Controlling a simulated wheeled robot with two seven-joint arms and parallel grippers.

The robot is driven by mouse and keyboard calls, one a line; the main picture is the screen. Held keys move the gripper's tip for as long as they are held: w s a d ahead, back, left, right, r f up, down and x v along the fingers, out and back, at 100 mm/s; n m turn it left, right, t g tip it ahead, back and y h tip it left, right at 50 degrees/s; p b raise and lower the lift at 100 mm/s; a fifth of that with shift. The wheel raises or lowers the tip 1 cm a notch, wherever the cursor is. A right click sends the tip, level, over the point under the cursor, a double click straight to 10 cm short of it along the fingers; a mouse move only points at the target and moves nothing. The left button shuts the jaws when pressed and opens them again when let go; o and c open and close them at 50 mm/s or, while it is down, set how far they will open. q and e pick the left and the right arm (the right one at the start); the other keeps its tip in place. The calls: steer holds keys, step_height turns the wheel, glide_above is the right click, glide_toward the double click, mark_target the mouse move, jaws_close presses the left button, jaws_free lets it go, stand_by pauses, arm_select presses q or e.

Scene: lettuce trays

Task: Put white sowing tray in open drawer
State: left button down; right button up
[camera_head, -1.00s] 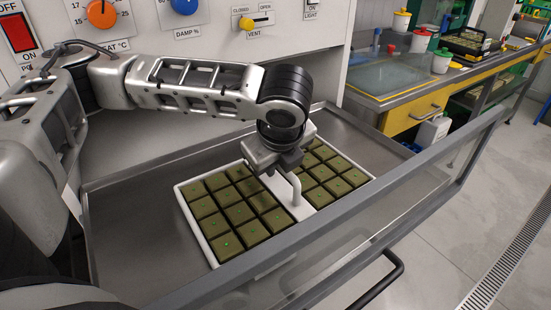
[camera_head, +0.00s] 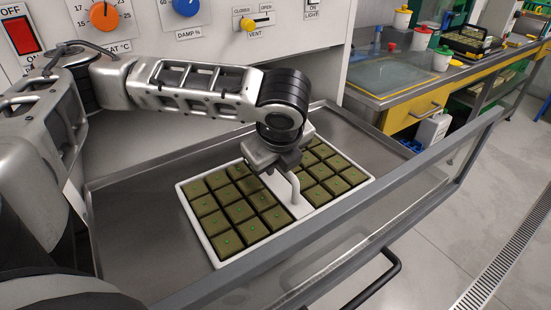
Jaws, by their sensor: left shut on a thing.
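The white sowing tray (camera_head: 206,238) holds several brown-green soil plugs with small green sprouts. It lies inside the open drawer (camera_head: 140,262), a grey metal drawer with a clear front panel; I cannot tell whether it touches the drawer floor. A white handle (camera_head: 294,188) rises from the tray's middle strip. My left gripper (camera_head: 286,168) is above the tray's middle, shut on the top of this handle. The fingertips are partly hidden by the gripper body. My right gripper is not in view.
The drawer's grey front rail (camera_head: 330,229) and black pull handle (camera_head: 385,275) lie nearest me. A white control panel with an orange dial (camera_head: 104,16) stands behind. A workbench with a yellow drawer (camera_head: 415,112) is at the right. Bare drawer floor surrounds the tray.

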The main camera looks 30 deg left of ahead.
arm_select(q)
steer(key=shift+f, duration=0.4)
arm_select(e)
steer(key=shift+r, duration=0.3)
arm_select(q)
steer(key=c, duration=1.4)
jaws_free()
steer(key=shift+o, duration=0.2)
steer(key=shift+s+f, duration=0.1)
steer(key=shift+f, duration=0.05)
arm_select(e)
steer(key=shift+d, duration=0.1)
